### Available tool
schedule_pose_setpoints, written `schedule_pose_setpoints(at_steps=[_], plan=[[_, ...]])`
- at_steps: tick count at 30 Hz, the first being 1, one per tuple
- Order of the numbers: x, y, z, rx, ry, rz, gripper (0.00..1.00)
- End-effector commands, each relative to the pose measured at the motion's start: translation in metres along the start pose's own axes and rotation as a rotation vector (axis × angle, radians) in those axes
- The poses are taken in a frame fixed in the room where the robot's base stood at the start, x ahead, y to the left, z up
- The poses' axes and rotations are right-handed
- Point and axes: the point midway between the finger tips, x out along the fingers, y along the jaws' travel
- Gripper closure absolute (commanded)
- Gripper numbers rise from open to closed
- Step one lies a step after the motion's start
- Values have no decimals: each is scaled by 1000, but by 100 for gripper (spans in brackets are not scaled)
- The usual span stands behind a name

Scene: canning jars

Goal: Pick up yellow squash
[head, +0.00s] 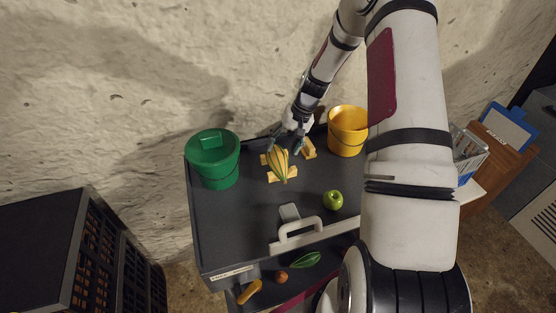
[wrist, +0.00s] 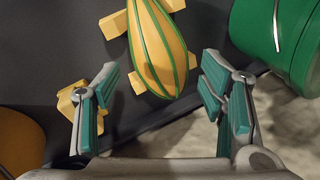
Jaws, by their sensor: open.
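The yellow squash (head: 279,162) has green stripes and rests on yellow blocks on the dark top of a cart. In the wrist view the squash (wrist: 156,48) lies at the top middle, ahead of the space between my fingers. My gripper (head: 288,139) is over the cart top at the squash's far end. In the wrist view my gripper (wrist: 163,100) is open, with its teal-padded fingers apart and nothing between the tips. The lower end of the squash reaches close to the level of the fingertips. I cannot tell the height gap between them.
A green bucket (head: 214,161) stands left of the squash and a yellow bucket (head: 347,131) stands right. A green apple (head: 333,200) and a small grey item (head: 289,212) lie nearer the cart's handle (head: 298,233). A yellow block (head: 308,148) sits beside my gripper. The cart top's left front is clear.

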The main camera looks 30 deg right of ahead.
Motion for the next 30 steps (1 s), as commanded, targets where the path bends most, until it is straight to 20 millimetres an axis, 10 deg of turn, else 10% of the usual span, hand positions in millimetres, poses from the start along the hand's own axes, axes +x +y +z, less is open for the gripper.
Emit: schedule_pose_setpoints(at_steps=[26,30], plan=[[62,2,-3,0,0,1,36],[62,2,-3,0,0,1,62]])
